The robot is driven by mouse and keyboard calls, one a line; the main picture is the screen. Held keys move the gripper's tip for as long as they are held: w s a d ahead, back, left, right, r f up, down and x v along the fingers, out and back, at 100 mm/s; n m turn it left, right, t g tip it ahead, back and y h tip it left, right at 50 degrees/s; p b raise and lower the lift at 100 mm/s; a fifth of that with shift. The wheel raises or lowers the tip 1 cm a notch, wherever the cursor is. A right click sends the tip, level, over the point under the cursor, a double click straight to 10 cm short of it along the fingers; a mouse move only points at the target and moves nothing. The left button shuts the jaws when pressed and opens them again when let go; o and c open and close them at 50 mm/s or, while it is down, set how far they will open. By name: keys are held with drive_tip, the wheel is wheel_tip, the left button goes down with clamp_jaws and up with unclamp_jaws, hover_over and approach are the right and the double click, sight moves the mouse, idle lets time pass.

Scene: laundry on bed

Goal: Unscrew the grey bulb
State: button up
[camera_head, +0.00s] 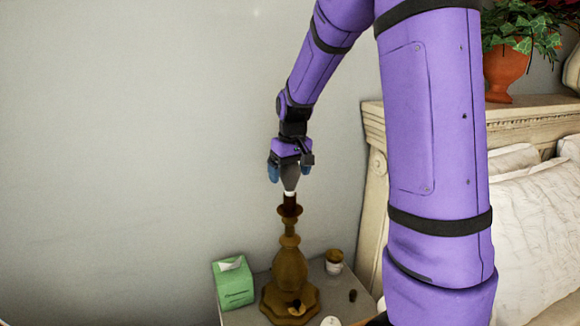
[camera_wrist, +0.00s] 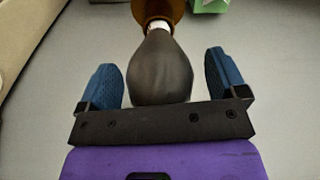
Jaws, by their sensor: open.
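The grey bulb (camera_head: 290,178) sits upright in the socket at the top of a brown lamp (camera_head: 290,265) on the nightstand. In the wrist view the grey bulb (camera_wrist: 161,70) shows with its white base entering the brown socket (camera_wrist: 158,12). My gripper (camera_head: 289,172) is above the lamp, pointing down, with its blue fingers on either side of the bulb. In the wrist view my gripper (camera_wrist: 166,78) is open, with a gap between each finger and the bulb.
A green tissue box (camera_head: 234,284) stands left of the lamp on the nightstand (camera_head: 333,298). A small jar (camera_head: 334,262) stands to its right. The bed's headboard (camera_head: 375,190), pillows (camera_head: 530,230) and a potted plant (camera_head: 505,70) are at the right. The wall side is clear.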

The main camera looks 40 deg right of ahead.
drive_tip(key=c, duration=1)
drive_tip(key=shift+n, duration=1.8)
drive_tip(key=shift+n, duration=0.5)
drive_tip(key=shift+n+y, duration=0.3)
drive_tip(key=shift+n, duration=0.9)
